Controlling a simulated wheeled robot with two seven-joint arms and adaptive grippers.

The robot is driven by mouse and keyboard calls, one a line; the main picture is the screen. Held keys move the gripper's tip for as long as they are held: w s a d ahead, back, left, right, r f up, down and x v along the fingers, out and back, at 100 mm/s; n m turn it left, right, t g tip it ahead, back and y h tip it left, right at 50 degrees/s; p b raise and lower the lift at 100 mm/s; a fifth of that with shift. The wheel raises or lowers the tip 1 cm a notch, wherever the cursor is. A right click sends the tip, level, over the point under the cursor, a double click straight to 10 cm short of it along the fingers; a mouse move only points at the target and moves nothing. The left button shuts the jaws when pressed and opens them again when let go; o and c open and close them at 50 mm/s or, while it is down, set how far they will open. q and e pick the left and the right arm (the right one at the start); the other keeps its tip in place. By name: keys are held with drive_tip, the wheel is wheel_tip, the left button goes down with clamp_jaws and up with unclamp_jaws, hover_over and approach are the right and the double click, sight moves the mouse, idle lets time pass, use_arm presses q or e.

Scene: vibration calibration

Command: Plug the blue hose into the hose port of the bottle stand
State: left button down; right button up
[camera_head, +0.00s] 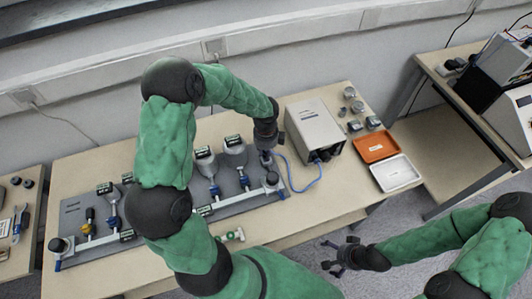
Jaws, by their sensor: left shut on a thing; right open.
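The blue hose (309,184) runs in a loop from the front of a grey box-shaped device (315,130) across the table to the stand's right side. My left gripper (268,150) points down over the right end of the bottle stand and is shut on the blue hose's end, which it largely hides. The bottle stand (245,200) is a grey plate with flasks, valves and small dark displays; my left arm covers its middle. I cannot tell which fitting is the hose port or whether the hose touches it. My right gripper (340,256) is open and empty, in front of the table.
An orange tray (376,147) and a white tray (396,173) lie at the table's right end, with several small metal parts behind them. A green-and-white fitting (232,236) lies near the front edge. A second table (455,120) with instruments stands at right.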

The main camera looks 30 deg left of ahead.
use_arm(q)
drive_tip(key=shift+f+p, duration=0.3)
drive_tip(key=shift+f, duration=0.25)
idle(2.2)
drive_tip(key=shift+m+p, duration=1.95)
drive_tip(key=shift+m, duration=0.05)
idle(0.8)
drive_tip(key=shift+m+p, duration=2)
idle(0.5)
